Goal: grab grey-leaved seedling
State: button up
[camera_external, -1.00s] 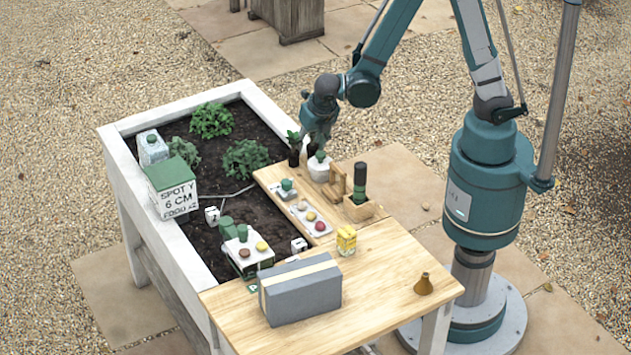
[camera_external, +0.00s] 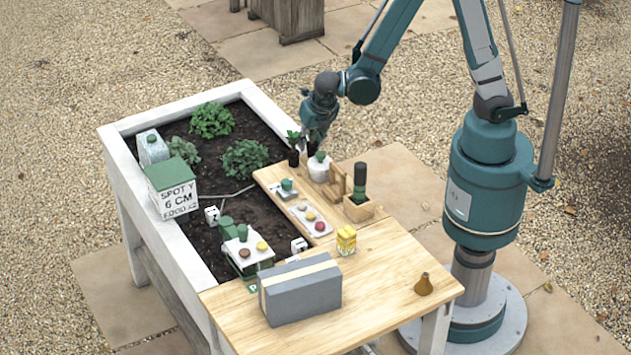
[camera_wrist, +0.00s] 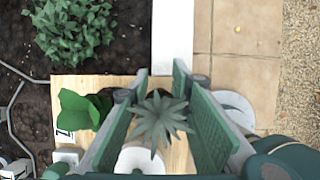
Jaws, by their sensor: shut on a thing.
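The grey-leaved seedling (camera_wrist: 160,120) shows between the two fingers of my gripper (camera_wrist: 160,115) in the wrist view, its pointed leaves spread out. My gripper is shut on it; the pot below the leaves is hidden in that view. In the external view my gripper (camera_external: 314,138) reaches down at the far end of the wooden board, over a dark pot (camera_external: 312,149), and covers the seedling's leaves. A green-leaved seedling (camera_external: 294,140) in a dark pot stands just left of it; it also shows in the wrist view (camera_wrist: 82,109).
A white pot (camera_external: 319,170) stands close in front of my gripper. A wooden rack (camera_external: 338,183) and a dark bottle in a wooden holder (camera_external: 359,209) are further right. The planted bed (camera_external: 215,165) lies left. The table's front right is mostly clear.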

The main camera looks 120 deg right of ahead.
notch_tip(320, 180, up, 9)
jog(key=p, duration=0.2)
dwell(0.5)
